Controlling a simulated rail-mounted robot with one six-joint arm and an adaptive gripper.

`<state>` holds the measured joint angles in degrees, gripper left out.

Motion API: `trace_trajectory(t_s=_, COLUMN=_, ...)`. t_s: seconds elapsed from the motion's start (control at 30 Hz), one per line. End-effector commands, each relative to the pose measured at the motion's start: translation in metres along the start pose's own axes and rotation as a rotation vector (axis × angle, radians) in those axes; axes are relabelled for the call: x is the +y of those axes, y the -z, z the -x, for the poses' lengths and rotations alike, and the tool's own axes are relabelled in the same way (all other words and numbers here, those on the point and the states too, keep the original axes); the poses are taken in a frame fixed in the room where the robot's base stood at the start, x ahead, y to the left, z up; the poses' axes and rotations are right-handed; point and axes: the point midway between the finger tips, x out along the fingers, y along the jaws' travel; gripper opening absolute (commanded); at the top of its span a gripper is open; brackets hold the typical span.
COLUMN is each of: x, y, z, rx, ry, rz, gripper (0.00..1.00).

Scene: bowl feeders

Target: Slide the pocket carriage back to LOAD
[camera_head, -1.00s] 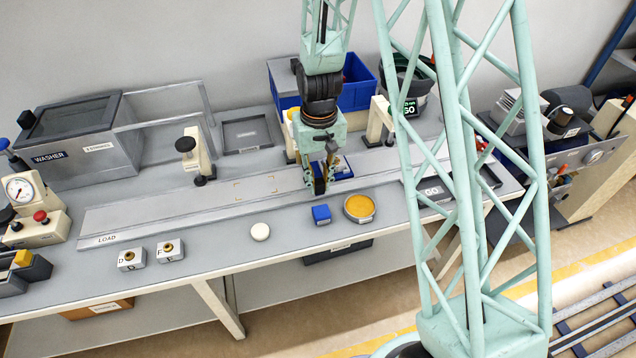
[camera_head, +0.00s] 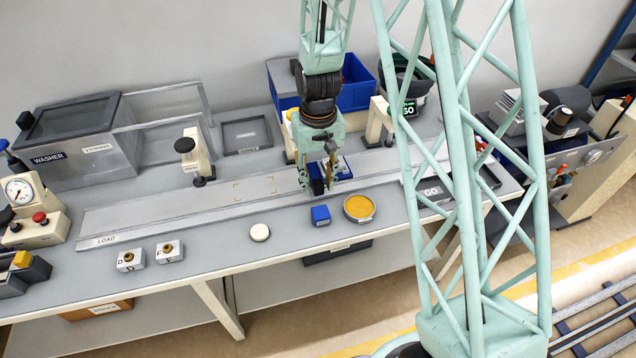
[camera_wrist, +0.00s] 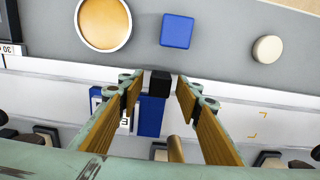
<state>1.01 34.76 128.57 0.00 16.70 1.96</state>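The pocket carriage, a blue block with a black knob (camera_wrist: 160,83) on top, sits on the long pale rail (camera_head: 200,218), right of its middle. In the head view its blue part (camera_head: 343,166) shows behind my gripper. My gripper (camera_head: 318,183) points down over it. In the wrist view my gripper's fingers (camera_wrist: 159,92) stand apart on either side of the black knob, with a visible gap on each side. The LOAD label (camera_head: 107,240) is at the rail's far left end. The carriage's lower part is mostly hidden by the fingers.
In front of the rail lie a white disc (camera_head: 260,232), a blue block (camera_head: 321,215) and a round orange-filled dish (camera_head: 359,208). Two small blocks with brass tops (camera_head: 170,250) stand near LOAD. A beige post unit (camera_head: 195,160) stands behind the rail. The rail top left of my gripper is clear.

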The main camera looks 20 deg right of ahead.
Motion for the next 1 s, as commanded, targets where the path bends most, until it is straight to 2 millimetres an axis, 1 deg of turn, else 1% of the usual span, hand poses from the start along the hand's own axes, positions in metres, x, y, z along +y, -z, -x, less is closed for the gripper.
trace_trajectory(t_s=0.17, x=0.000, y=0.001, z=0.008, rx=0.002, ry=0.000, rz=0.000, gripper=0.32)
trace_trajectory(t_s=0.37, x=0.000, y=0.001, z=0.024, rx=0.003, ry=0.000, rz=0.000, gripper=0.32)
trace_trajectory(t_s=1.0, x=0.000, y=0.001, z=0.089, rx=0.003, ry=0.000, rz=0.000, gripper=0.32)
